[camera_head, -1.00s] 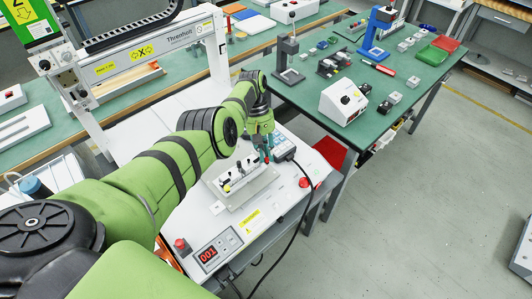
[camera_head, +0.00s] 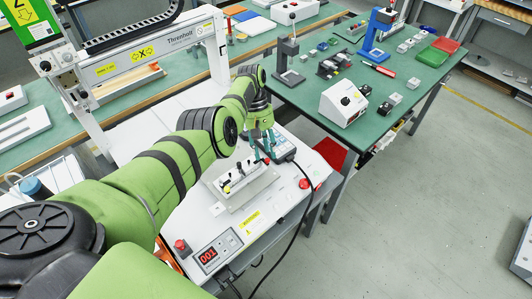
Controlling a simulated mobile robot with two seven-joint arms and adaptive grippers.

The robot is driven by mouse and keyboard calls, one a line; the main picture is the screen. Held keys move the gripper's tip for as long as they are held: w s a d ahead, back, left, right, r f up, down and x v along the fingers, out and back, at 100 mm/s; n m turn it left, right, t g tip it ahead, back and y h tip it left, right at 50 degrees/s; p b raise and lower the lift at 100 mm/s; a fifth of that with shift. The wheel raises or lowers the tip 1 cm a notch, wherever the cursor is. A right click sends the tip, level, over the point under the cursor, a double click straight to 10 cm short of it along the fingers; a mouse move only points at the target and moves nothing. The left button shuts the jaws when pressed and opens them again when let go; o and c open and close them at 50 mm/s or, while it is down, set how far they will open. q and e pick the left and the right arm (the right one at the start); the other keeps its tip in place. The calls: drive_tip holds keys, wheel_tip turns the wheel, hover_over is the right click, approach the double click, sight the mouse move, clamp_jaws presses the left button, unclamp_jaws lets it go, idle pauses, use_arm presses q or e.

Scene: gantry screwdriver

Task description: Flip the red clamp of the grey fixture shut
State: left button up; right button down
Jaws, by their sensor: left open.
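The grey fixture (camera_head: 246,189) lies on the white machine bed, with a pale block and small dark and yellow parts on it. A small red piece (camera_head: 266,160), which looks like the clamp's tip, shows at the fixture's far right end, just below my gripper. Whether the clamp is up or down is too small to tell. My left gripper (camera_head: 265,150) is open over that end, its teal fingers pointing down. I cannot tell whether it touches the clamp. My right gripper is not in view.
Red buttons (camera_head: 305,183) and a display box (camera_head: 217,249) sit on the bed's front. The white gantry (camera_head: 140,54) stands behind. A green table (camera_head: 300,97) with tools adjoins.

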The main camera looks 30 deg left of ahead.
use_arm(q)
drive_tip(key=v, duration=0.5)
drive_tip(key=shift+r, duration=0.35)
